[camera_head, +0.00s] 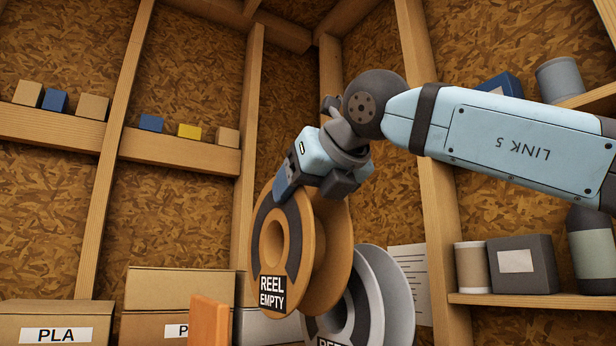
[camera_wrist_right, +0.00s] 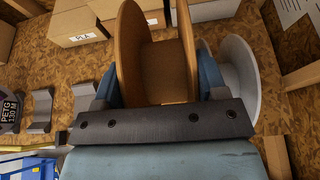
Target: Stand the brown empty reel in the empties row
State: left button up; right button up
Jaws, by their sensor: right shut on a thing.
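The brown reel (camera_head: 327,255), labelled "REEL EMPTY", hangs upright below my right gripper (camera_head: 312,190), its flanges facing sideways. My right gripper is shut on it at the top. In the right wrist view the reel (camera_wrist_right: 165,75) sits between the two blue fingers, its bare core showing. A grey reel (camera_head: 397,295) with a partly hidden label stands behind and below the brown one, overlapped by it. It also shows in the right wrist view (camera_wrist_right: 240,80), right of the brown reel. My left gripper is not in view.
Cardboard boxes (camera_head: 180,282) stand at the lower left. An orange upright piece (camera_head: 208,322) is in front of them. Grey curved supports (camera_wrist_right: 38,110) and a PETG-labelled item (camera_wrist_right: 8,110) lie left in the wrist view. A shelf (camera_head: 530,301) with containers is at right.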

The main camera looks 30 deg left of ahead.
jog(key=shift+s+d, duration=0.25)
jog(key=shift+s, duration=0.2)
jog(key=shift+w+a+f, duration=0.1)
jog(key=shift+w+f, duration=0.1)
jog(key=shift+f, duration=0.2)
jog(key=shift+s+f+b, duration=0.1)
jog(key=shift+f+b, duration=0.7)
jog(key=shift+f, duration=0.15)
jog(key=shift+f+b, duration=0.5)
jog(key=shift+f, duration=0.55)
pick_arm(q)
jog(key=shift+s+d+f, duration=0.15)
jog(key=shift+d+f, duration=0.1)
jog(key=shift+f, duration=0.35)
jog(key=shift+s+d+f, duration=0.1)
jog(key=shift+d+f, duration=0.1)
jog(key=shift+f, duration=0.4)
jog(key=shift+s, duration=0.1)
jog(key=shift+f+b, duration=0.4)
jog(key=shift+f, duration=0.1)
pick_arm(e)
jog(key=shift+f, duration=0.1)
